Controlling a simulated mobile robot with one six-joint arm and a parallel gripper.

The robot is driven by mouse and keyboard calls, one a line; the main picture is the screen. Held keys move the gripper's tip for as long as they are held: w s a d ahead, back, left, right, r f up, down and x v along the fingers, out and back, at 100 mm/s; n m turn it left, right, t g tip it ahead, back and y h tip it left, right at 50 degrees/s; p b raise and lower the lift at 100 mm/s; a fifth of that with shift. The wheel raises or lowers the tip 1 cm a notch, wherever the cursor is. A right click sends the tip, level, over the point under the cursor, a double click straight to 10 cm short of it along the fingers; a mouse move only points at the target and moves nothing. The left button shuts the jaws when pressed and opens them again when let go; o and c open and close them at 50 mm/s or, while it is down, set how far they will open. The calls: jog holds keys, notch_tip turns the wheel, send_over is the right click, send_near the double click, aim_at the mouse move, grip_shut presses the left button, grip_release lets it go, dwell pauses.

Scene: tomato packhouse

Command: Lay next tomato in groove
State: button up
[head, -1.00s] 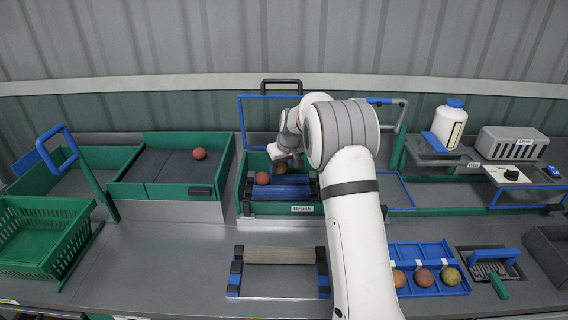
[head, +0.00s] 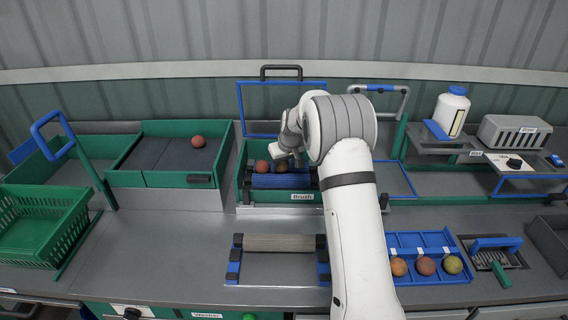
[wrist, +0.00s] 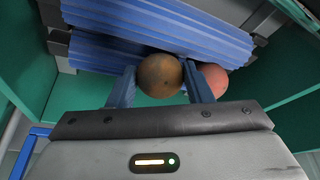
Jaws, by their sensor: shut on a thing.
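My gripper (wrist: 163,88) is shut on a brownish tomato (wrist: 160,75), with one blue finger on each side of it in the wrist view. In the head view this tomato (head: 281,166) is low over the blue ribbed rollers (head: 281,181) inside the green Brush box (head: 260,196). The rollers (wrist: 150,30) fill the top of the wrist view. I cannot tell whether the held tomato touches them. A red tomato (head: 262,166) sits at the rollers just left of it; in the wrist view it (wrist: 213,78) is right beside the right finger.
A green tray (head: 165,178) at left holds another red tomato (head: 198,141). A blue divided tray (head: 430,276) at front right holds several tomatoes. A roller stand (head: 280,243) is in front of the box. The box's green walls (wrist: 260,75) are close around my gripper.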

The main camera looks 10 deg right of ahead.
jog(key=shift+f+b, duration=0.3)
jog(key=shift+b, duration=0.05)
dwell(0.4)
jog(key=o, duration=0.8)
jog(key=shift+c, duration=0.4)
jog(key=shift+c, duration=1.1)
jog(key=shift+r, duration=0.1)
jog(key=shift+r+p, duration=1.65)
jog(key=shift+r, duration=1.75)
